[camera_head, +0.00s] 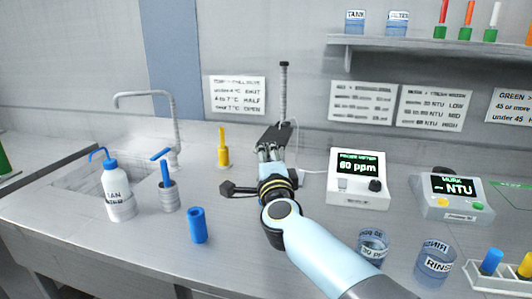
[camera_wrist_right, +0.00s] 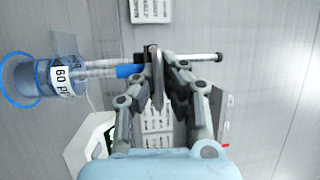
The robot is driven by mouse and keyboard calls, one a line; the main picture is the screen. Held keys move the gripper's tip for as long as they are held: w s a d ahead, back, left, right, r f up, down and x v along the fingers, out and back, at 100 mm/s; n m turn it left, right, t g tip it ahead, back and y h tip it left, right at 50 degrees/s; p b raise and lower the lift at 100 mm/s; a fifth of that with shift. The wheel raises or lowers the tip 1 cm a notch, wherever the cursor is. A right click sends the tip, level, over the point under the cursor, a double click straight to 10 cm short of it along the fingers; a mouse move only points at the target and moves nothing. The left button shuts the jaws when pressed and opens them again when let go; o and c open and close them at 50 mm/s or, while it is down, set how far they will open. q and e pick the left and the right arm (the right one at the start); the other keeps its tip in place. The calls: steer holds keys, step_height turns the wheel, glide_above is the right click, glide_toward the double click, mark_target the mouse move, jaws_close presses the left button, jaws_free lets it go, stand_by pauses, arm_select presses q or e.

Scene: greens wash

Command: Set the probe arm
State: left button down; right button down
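A slim upright post (camera_head: 284,88) stands at the back of the bench. A dark probe arm (camera_head: 277,134) sits low on it, just beyond my right gripper (camera_head: 270,151). In the right wrist view, the post (camera_wrist_right: 200,58) lies sideways, and the fingers of my right gripper (camera_wrist_right: 161,72) close around a narrow grey bar of the probe arm (camera_wrist_right: 157,88). A blue-banded probe (camera_wrist_right: 128,71) lines up with a blue-rimmed beaker (camera_wrist_right: 22,82) labelled 60 PP. My left gripper is out of view.
A 60 ppm meter (camera_head: 358,180) and a NTU meter (camera_head: 450,195) stand at right, with a beaker (camera_head: 372,245) and a rinse beaker (camera_head: 435,263) in front. A wash bottle (camera_head: 118,197), blue cylinder (camera_head: 198,226) and sink (camera_head: 80,185) are at left.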

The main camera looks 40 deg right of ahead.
step_height(320, 180, up, 10)
steer(key=p, duration=0.9)
steer(key=shift+f, duration=0.15)
steer(key=c, duration=1.4)
jaws_free()
steer(key=shift+f, duration=0.1)
steer(key=v, duration=1.2)
